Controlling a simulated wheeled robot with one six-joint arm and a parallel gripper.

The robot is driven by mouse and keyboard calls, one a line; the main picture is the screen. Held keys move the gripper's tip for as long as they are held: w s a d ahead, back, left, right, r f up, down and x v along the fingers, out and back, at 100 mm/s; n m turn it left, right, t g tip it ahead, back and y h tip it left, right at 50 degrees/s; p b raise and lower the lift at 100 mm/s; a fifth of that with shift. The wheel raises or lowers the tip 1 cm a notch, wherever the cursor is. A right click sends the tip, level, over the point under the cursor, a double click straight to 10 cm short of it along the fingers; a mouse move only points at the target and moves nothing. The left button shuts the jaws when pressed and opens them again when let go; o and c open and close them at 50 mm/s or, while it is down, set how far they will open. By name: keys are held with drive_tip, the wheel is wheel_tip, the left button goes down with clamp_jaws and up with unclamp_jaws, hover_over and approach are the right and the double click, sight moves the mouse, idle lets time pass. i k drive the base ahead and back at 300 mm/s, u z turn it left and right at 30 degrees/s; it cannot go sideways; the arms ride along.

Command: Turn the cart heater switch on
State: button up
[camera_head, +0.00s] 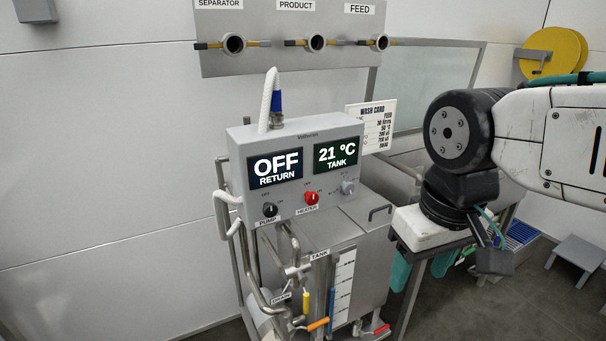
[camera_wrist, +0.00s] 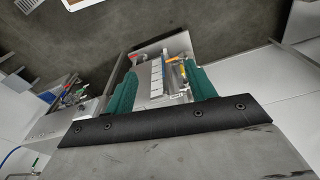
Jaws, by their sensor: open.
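The cart's grey control box (camera_head: 300,170) faces me in the head view. Its red heater switch (camera_head: 312,198) sits right of the black pump switch (camera_head: 270,209), above the HEATER label. The heater switch cannot be made out there.
Below the box is the steel tank (camera_head: 325,240) with pipes and coloured valve handles. A wash card (camera_head: 372,126) stands behind the box. A hose rises from the box top. A panel (camera_head: 290,62) with pipe ports is above. A step stool (camera_head: 577,253) stands at far right.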

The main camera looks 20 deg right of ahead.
sight(312, 198)
drive_tip(key=u, duration=1.7)
drive_tip(key=k, duration=0.65)
drive_tip(key=z, duration=1.4)
